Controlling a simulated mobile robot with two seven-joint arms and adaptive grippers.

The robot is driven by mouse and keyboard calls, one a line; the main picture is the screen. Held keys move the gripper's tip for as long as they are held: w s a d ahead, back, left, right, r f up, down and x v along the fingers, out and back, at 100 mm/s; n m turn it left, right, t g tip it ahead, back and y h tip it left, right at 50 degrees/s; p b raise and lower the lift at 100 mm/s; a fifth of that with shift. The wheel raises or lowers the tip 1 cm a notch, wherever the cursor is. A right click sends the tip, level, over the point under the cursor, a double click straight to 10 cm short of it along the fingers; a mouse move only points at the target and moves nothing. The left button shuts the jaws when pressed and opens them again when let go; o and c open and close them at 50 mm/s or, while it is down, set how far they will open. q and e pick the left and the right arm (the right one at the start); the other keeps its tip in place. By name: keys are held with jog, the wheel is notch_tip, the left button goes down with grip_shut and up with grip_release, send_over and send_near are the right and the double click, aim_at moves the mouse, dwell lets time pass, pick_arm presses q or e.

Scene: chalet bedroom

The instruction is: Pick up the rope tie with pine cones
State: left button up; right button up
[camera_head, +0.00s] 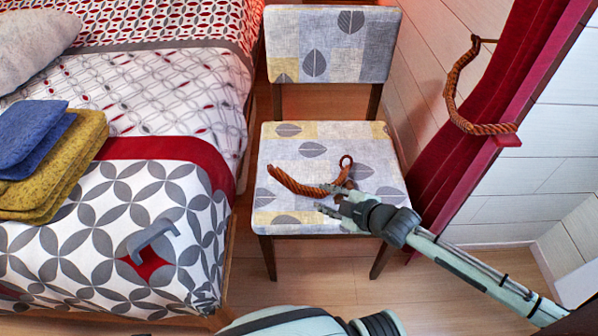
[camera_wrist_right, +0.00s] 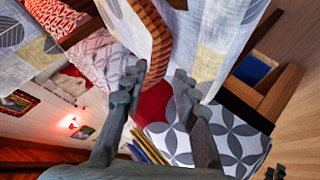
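The brown braided rope tie (camera_head: 292,183) lies curved on the chair's patterned seat (camera_head: 285,147), with a small loop at its right end. I cannot make out pine cones on it. My right gripper (camera_head: 328,199) is low over the seat at the rope's right part, coming from the right. In the right wrist view its two fingers (camera_wrist_right: 158,84) are apart. The rope (camera_wrist_right: 158,35) runs up from between the fingertips, nearer the left one; I see no clear grip on it.
A bed (camera_head: 150,120) stands left of the chair, with folded blue (camera_head: 30,135) and mustard (camera_head: 65,170) cloths and a grey curved object (camera_head: 150,237). A red curtain (camera_head: 480,100) with another rope tie (camera_head: 456,90) hangs at the right wall. Wooden floor shows in front.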

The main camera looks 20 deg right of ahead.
aim_at(308, 193)
jog(key=shift+x, duration=0.95)
jog(key=x, duration=0.4)
jog(key=shift+w+a+f, duration=0.1)
jog(key=shift+w+a, duration=0.1)
jog(key=shift+a, duration=0.25)
jog(key=shift+w+a+f, duration=0.1)
jog(key=shift+w, duration=0.05)
jog(key=c, duration=0.5)
pick_arm(q)
jog(key=shift+r, duration=0.6)
pick_arm(e)
grip_shut()
